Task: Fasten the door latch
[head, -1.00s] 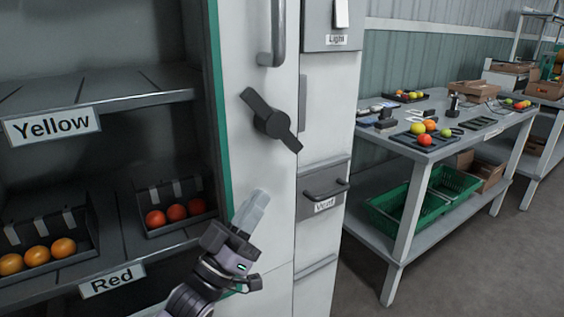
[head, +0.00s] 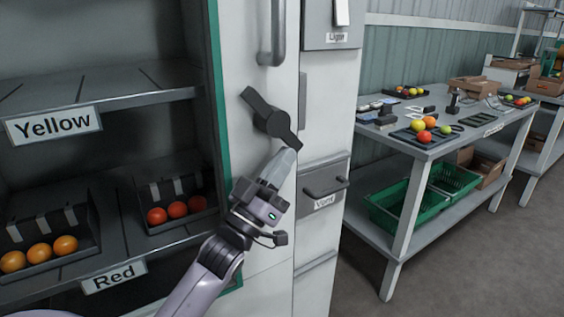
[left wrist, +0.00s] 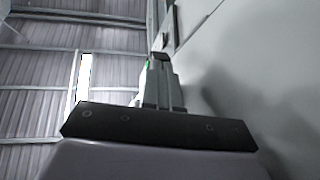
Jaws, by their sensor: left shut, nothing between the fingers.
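The door latch (head: 270,118) is a dark grey turn handle on the white cabinet front, tilted from upper left to lower right. My left gripper (head: 285,158) is shut and empty, pointing up. Its fingertips are just below the lower right end of the latch; I cannot tell whether they touch it. In the left wrist view the shut fingers (left wrist: 158,80) point up along the pale cabinet face. My right gripper is not in view.
A vertical door handle (head: 272,35) is above the latch, and a Vent drawer handle (head: 326,187) is close at the right. Open shelves with tomatoes (head: 178,210) are at left. A work table (head: 470,145) stands at right, with green crates (head: 385,212) below.

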